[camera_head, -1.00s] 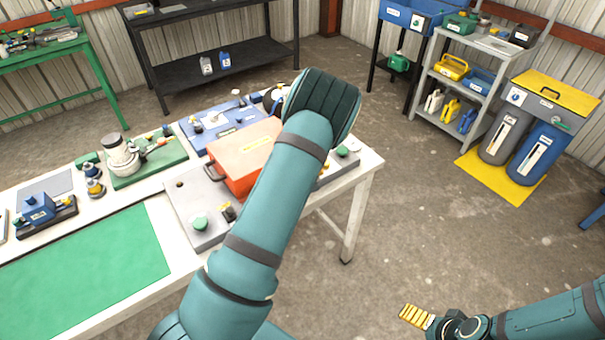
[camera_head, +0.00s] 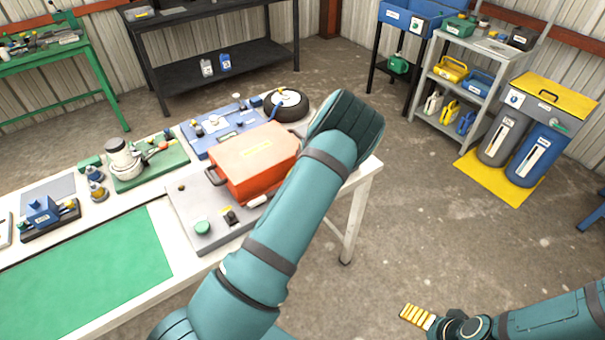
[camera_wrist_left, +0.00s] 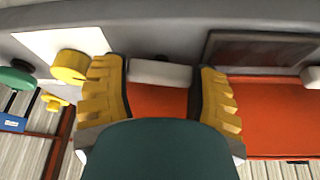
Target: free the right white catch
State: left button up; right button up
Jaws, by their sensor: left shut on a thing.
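The orange box (camera_head: 250,160) sits on a grey base plate (camera_head: 203,240) on the white table. One white catch (camera_head: 257,200) shows at its front edge in the head view. In the left wrist view the right white catch (camera_wrist_left: 160,74) lies between the yellow fingers of my left gripper (camera_wrist_left: 160,92), which is shut on it, against the orange box side (camera_wrist_left: 265,100). Another white piece (camera_wrist_left: 312,77) shows at the right edge there. In the head view my left arm hides this gripper and catch. My right gripper (camera_head: 416,316) is low at the right, away from the table.
A yellow knob (camera_wrist_left: 70,66) is close beside the left gripper's finger. A green button (camera_head: 202,228) stands on the base plate. A blue fixture (camera_head: 215,128) and a black wheel (camera_head: 286,106) are behind the box. Open floor lies right of the table.

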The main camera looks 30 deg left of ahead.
pick_arm(q)
jog(key=shift+n+g+y, duration=0.3)
jog(key=shift+n+g, duration=0.1)
jog(key=shift+n, duration=0.7)
jog(key=o, duration=1)
jog(key=v, duration=1.2)
jog(key=shift+f, duration=0.1)
